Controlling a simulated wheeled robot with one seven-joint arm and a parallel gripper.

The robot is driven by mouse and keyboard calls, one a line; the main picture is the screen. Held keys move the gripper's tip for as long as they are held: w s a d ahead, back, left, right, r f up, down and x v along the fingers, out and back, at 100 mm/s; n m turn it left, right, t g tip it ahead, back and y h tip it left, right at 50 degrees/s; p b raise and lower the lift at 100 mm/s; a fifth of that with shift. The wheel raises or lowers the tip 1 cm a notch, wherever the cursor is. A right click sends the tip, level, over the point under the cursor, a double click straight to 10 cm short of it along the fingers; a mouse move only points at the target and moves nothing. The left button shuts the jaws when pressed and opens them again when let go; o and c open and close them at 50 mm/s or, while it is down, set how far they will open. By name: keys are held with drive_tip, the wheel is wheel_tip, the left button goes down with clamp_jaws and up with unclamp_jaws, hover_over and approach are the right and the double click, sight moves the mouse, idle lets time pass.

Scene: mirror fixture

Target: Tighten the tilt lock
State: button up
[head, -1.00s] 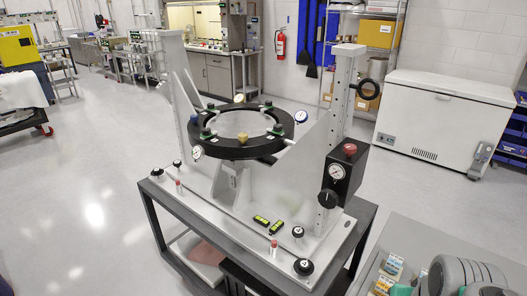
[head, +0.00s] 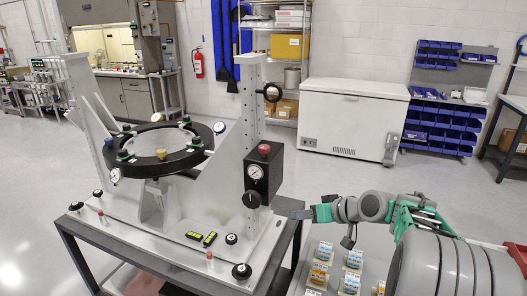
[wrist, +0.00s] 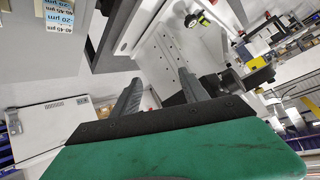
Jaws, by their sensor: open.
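The mirror fixture (head: 165,215) stands on a grey cart, with a black ring (head: 158,150) between two uprights. I cannot tell which of these is the tilt lock. My gripper (head: 302,213) is right of the black box, apart from it. In the wrist view, my gripper (wrist: 158,88) has spread, empty fingers pointing toward the fixture's white frame (wrist: 150,25).
A grey surface with several small labelled boxes (head: 320,276) lies below my arm.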

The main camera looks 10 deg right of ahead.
drive_tip(key=w+a+r+n+t+y, duration=0.3)
drive_tip(key=r, duration=0.5)
drive_tip(key=n+t+y, duration=0.2)
drive_tip(key=n+y, duration=0.1)
approach(269, 148)
drive_tip(key=x, duration=0.4)
drive_tip(key=p+x, duration=0.3)
drive_tip(key=x, duration=0.4)
drive_tip(key=shift+s, duration=0.1)
drive_tip(key=shift+w+a+f, duration=0.15)
drive_tip(key=shift+w+a, duration=0.05)
drive_tip(key=shift+c, duration=0.2)
clamp_jaws()
